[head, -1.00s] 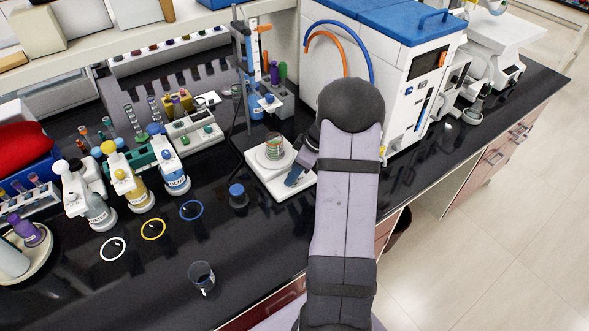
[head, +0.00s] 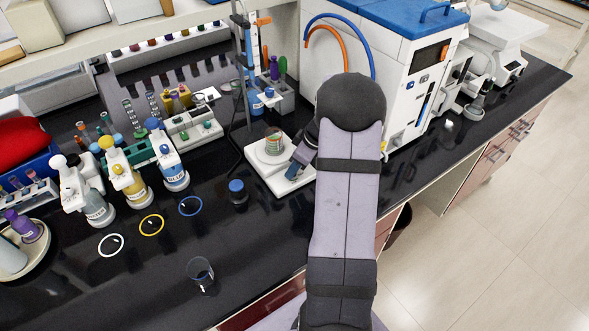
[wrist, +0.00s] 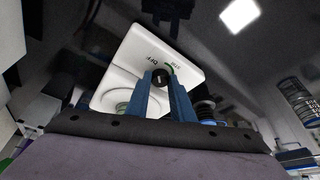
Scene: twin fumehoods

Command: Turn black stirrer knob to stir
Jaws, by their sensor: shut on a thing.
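In the head view my gripper (head: 294,171) is at the stirrer's near right corner, and my arm hides part of that area.
A blue-capped bottle (head: 238,192) stands just left of the stirrer. A beaker (head: 200,271) stands near the front edge. Blue (head: 191,206), yellow (head: 151,225) and white (head: 111,245) rings mark the bench. A large white machine (head: 405,95) stands behind my arm.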

